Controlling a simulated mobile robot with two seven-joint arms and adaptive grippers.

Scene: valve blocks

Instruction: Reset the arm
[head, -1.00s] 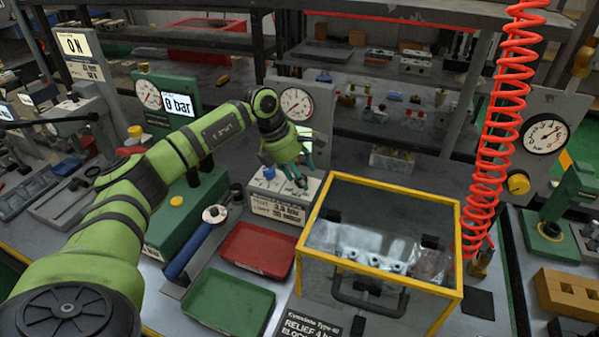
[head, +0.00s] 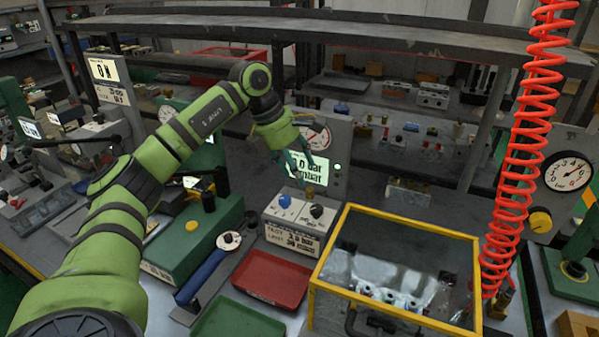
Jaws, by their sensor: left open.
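My left arm comes in from the left, green with dark bands, bent at a raised elbow. My left gripper (head: 302,170) is open and empty, its teal fingers pointing down. It hangs in front of the lit display (head: 312,172) beside a round gauge (head: 314,137). Below it is a grey control box (head: 290,238) with a blue knob (head: 285,201) and a black knob (head: 317,210). I cannot see the fingers touching anything. My right gripper is not in view.
A yellow-framed clear box (head: 395,272) with valve parts inside stands right of the red tray (head: 271,279) and green tray (head: 240,316). A coiled red hose (head: 522,150) hangs at right. A green block (head: 190,235) and a blue-handled tool (head: 205,273) lie left.

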